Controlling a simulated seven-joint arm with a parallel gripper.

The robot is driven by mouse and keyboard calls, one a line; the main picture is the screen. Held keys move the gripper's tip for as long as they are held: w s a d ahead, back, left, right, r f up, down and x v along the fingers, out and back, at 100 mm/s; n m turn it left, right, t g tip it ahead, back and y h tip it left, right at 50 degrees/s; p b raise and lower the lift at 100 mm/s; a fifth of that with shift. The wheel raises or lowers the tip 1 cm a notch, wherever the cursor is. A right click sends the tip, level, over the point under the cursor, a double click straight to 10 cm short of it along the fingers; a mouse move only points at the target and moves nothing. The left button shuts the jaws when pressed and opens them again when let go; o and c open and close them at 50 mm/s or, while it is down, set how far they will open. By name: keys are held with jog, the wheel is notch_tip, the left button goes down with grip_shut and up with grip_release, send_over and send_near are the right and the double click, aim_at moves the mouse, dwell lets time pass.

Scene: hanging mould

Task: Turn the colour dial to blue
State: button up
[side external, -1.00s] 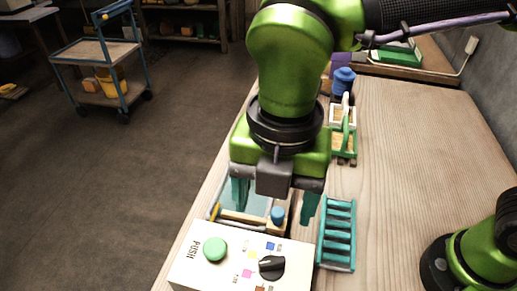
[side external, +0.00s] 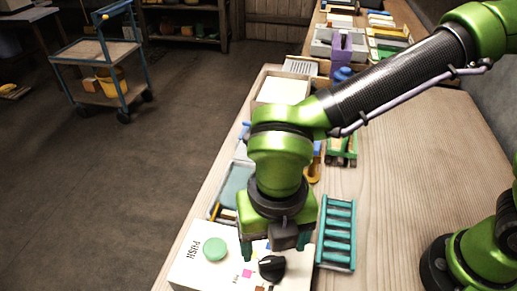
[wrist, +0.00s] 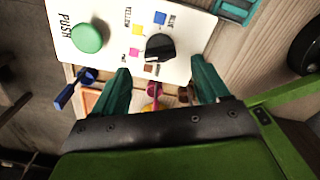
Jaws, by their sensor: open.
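The colour dial is a black knob (side external: 271,268) on a white panel (side external: 190,262) at the front of the table. In the wrist view the dial (wrist: 159,48) has yellow, blue (wrist: 160,17), pink and brown squares around it. I cannot tell for sure which square its pointer marks. My gripper (side external: 274,250) is low over the panel, just behind and above the dial. In the wrist view its teal fingers (wrist: 160,72) are spread apart, with nothing between them, and the dial lies just beyond their tips. The fingers look clear of the knob.
A green PUSH button (side external: 215,249) is left of the dial on the same panel. A teal rack (side external: 337,232) stands close to the panel's right. A tray (side external: 232,190) lies behind the panel. The table's right part is bare.

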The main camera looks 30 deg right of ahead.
aim_at(272, 259)
notch_tip(272, 259, down, 5)
jog(key=shift+f, duration=0.1)
dwell(0.3)
jog(key=c, duration=1.1)
jog(key=shift+o, duration=0.2)
